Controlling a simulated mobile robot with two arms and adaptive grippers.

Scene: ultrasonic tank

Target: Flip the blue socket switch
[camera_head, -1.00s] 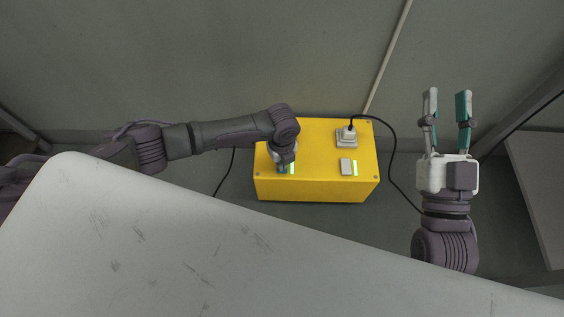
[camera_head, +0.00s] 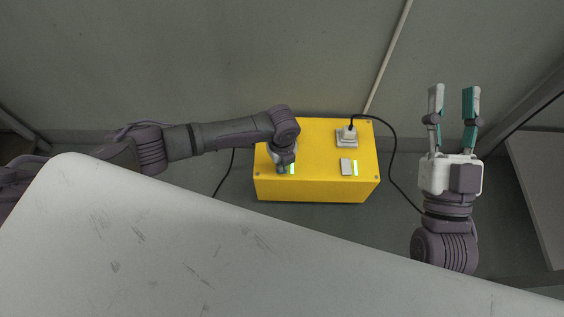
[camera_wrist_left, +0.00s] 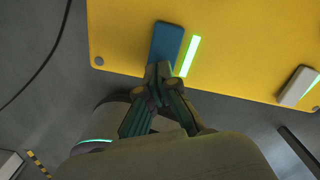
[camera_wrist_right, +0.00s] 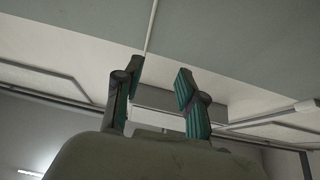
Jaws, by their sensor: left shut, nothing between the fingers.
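The blue switch (camera_wrist_left: 166,42) sits on the yellow box's face in the left wrist view, beside a lit green strip (camera_wrist_left: 189,56). My left gripper (camera_wrist_left: 159,72) is shut and empty, with its fingertips at the lower end of the blue switch; I cannot tell whether they touch. In the head view my left gripper (camera_head: 282,168) is over the left part of the yellow box (camera_head: 320,185) and largely hides the switch. My right gripper (camera_head: 455,88) is open and empty, raised to the right of the box; its spread fingers also show in the right wrist view (camera_wrist_right: 158,73).
A white switch (camera_head: 346,167) with its own lit green strip is on the box's right side. A white plug (camera_head: 347,134) with a black cable (camera_head: 391,160) sits behind it. A grey tabletop (camera_head: 150,240) fills the foreground. A wall stands behind the box.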

